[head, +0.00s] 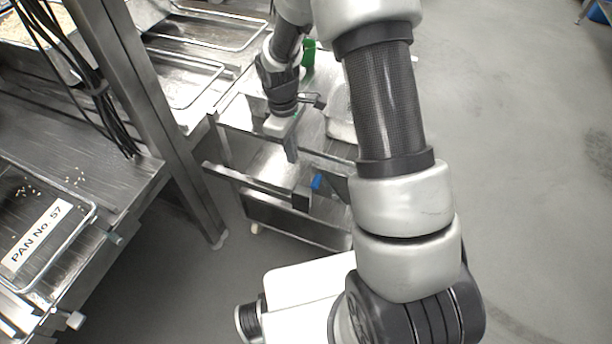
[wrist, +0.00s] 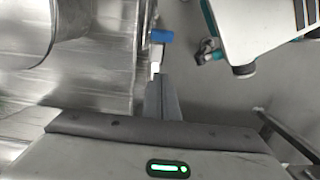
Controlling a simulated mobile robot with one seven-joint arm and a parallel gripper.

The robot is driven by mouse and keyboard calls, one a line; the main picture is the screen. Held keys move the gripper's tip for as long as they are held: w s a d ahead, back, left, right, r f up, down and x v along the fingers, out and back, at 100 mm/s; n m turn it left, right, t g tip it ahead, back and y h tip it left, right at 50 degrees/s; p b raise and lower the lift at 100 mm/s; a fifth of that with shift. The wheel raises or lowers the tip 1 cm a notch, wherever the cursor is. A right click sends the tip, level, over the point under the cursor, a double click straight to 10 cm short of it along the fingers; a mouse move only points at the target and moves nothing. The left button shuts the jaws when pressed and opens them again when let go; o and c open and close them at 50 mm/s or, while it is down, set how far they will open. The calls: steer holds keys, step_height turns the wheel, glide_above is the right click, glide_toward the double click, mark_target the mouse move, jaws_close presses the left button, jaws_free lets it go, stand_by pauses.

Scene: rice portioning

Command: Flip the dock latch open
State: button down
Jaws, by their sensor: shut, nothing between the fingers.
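The dock latch shows as a small blue tab (head: 316,182) by a dark block at the end of a steel rail (head: 250,178). In the wrist view the blue tab (wrist: 162,36) sits straight ahead of my fingertips, on a short pale lever. My gripper (head: 291,156) is shut and empty, pointing down, above and a little left of the tab in the head view. In the wrist view my gripper (wrist: 158,78) appears close to the lever; I cannot tell whether they touch. My arm hides part of the area right of the latch.
Steel trays (head: 185,80) stand behind. A white unit with teal wheels (wrist: 265,25) is at upper right in the wrist view. Open floor (head: 530,170) lies right.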

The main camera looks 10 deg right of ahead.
step_height(320, 180, down, 10)
steer(key=b, duration=0.2)
steer(key=shift+s+d+r, duration=0.3)
steer(key=shift+s+d, duration=0.15)
steer(key=shift+d, duration=0.15)
steer(key=shift+s+d+r, duration=0.25)
steer(key=shift+s+d, duration=0.2)
steer(key=shift+d, duration=0.15)
steer(key=shift+s+d+r, duration=0.3)
steer(key=shift+s+d, duration=0.15)
steer(key=shift+d, duration=0.15)
steer(key=shift+d+r, duration=0.1)
